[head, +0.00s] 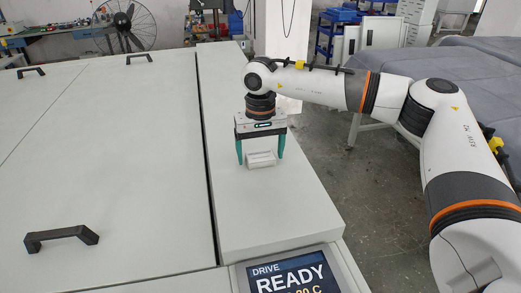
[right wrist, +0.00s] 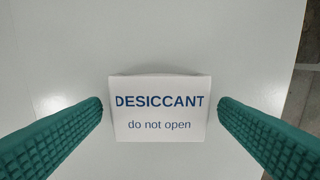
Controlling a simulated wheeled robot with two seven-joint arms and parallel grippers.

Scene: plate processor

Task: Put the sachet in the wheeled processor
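The sachet is a small white packet (right wrist: 160,108) printed "DESICCANT do not open". In the head view the sachet (head: 261,160) lies on the pale top of the wheeled processor's right-hand section (head: 245,205). My right gripper (head: 261,158) points down over it with its green fingers open, one on each side. In the right wrist view both fingers stand apart from the sachet, with gaps left and right. The processor's lids (head: 120,160) are shut. My left gripper is in neither view.
Black handles (head: 62,238) sit on the lids. A display (head: 295,278) reading "DRIVE READY" is at the front. Grey-covered tables (head: 450,85) stand to the right, with floor between. A fan (head: 124,25) and benches are behind.

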